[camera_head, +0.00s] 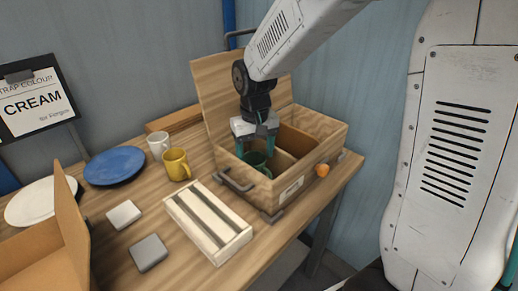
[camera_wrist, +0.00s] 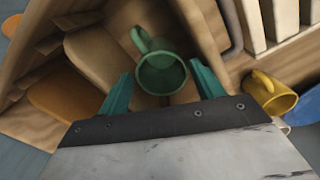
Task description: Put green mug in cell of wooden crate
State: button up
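The green mug (camera_head: 255,160) is inside a front cell of the wooden crate (camera_head: 318,153), low between its walls. In the wrist view the mug (camera_wrist: 162,76) shows its round opening, with its handle toward the top left. My gripper (camera_head: 256,147) reaches down into the crate over the mug. Its two teal fingers are spread, one on each side of the mug, with a visible gap to it in the wrist view. The mug's base is hidden in the head view.
The crate's lid (camera_head: 212,100) stands open behind. A yellow mug (camera_head: 175,164), a white mug (camera_head: 158,145) and a slatted rack (camera_head: 208,218) are left of the crate. A blue plate (camera_head: 115,166) and an open cardboard box (camera_head: 66,238) lie farther left.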

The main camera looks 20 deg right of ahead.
jog(key=shift+r, duration=0.1)
notch_tip(320, 180, up, 13)
jog(key=s+d+f, duration=0.1)
jog(key=s+d, duration=0.1)
jog(key=s, duration=1)
jog(key=s+d+t, duration=0.1)
jog(key=s+d, duration=0.1)
jog(key=s, duration=1.1)
jog(key=shift+d+f, duration=0.2)
jog(key=shift+f, duration=0.15)
